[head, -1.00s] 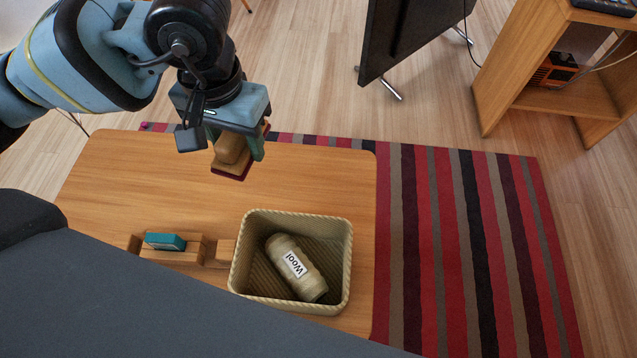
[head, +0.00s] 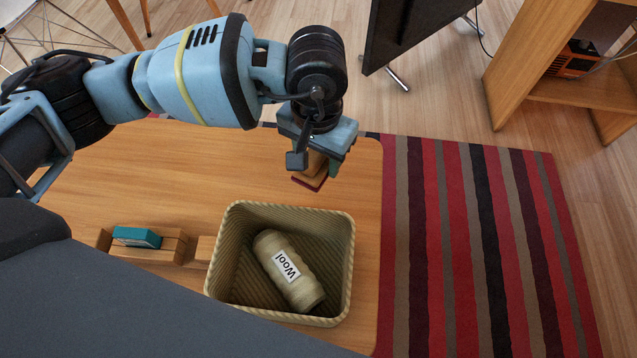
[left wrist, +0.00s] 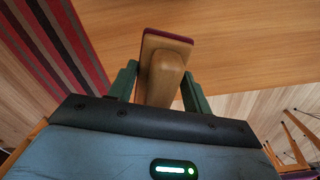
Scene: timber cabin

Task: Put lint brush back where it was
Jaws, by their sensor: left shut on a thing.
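The lint brush (head: 311,180) has a wooden handle and a dark red pad. My left gripper (head: 318,158) is shut on its handle and holds it above the far right part of the table, beyond the basket. In the left wrist view the brush (left wrist: 165,65) sits between the two green fingers of the gripper (left wrist: 163,88), pad pointing away. A woven beige basket (head: 347,255) stands on the table, with a roll labelled Wool (head: 290,272) lying inside. My right gripper is not in view.
A wooden holder (head: 170,249) with a teal block (head: 137,237) stands left of the basket on the wooden table (head: 150,180). The table's far left surface is clear. A striped rug (head: 470,230) lies to the right, with a wooden shelf (head: 515,75) behind it.

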